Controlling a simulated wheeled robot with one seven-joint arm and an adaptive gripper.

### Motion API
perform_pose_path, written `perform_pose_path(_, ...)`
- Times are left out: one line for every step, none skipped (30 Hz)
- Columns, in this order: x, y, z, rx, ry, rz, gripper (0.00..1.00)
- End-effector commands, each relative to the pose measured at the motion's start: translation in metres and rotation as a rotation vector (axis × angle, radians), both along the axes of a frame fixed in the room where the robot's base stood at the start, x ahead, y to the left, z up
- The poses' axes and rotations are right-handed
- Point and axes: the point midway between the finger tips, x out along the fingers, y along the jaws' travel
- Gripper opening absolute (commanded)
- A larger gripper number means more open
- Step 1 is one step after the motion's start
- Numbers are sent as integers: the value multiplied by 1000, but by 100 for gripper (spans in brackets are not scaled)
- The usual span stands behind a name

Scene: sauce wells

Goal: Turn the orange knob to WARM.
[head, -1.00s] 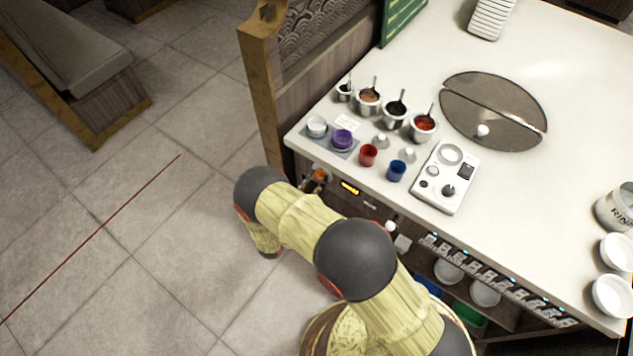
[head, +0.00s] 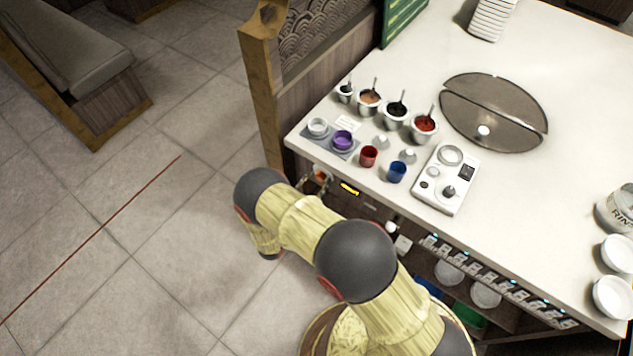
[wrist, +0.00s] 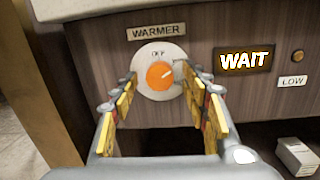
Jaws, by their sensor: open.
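The orange knob (wrist: 160,75) sits on a round white dial on the brown front panel, under a WARMER label (wrist: 157,31). OFF is printed at the top of the dial; I cannot tell clearly where the knob points, and I cannot read a WARM mark. My gripper (wrist: 160,82) is open, with one finger on each side of the knob and a gap to it. In the head view the knob (head: 320,175) is small and partly covered by my gripper. A lit display (wrist: 245,60) to its right reads WAIT.
A LOW label (wrist: 292,82) and a small round button (wrist: 298,56) are right of the display. Above the panel, the white counter (head: 400,260) carries sauce pots, a red cup (head: 368,156) and a blue cup (head: 397,171).

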Motion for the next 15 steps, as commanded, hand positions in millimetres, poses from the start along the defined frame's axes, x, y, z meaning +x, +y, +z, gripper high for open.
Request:
perform_pose_path(0, 0, 0, 0, 0, 0, 46)
perform_pose_path(0, 0, 0, 0, 0, 0, 46)
perform_pose_path(0, 0, 0, 0, 0, 0, 46)
perform_pose_path(0, 0, 0, 0, 0, 0, 46)
perform_pose_path(0, 0, 0, 0, 0, 0, 46)
perform_pose_path(-2, 1, 0, 0, 0, 0, 46)
perform_pose_path(-3, 2, 0, 0, 0, 0, 46)
perform_pose_path(-5, 4, 0, 0, 0, 1, 46)
perform_pose_path(-8, 7, -1, 0, 0, 2, 46)
perform_pose_path(-11, 9, -1, 0, 0, 4, 46)
perform_pose_path(-15, 12, -2, 0, 0, 4, 46)
perform_pose_path(-21, 16, -2, 0, 0, 4, 46)
perform_pose_path(-26, 20, -3, -1, 0, 5, 46)
perform_pose_path(-31, 23, -3, -1, 0, 5, 46)
perform_pose_path(-38, 29, -4, -1, 0, 6, 46)
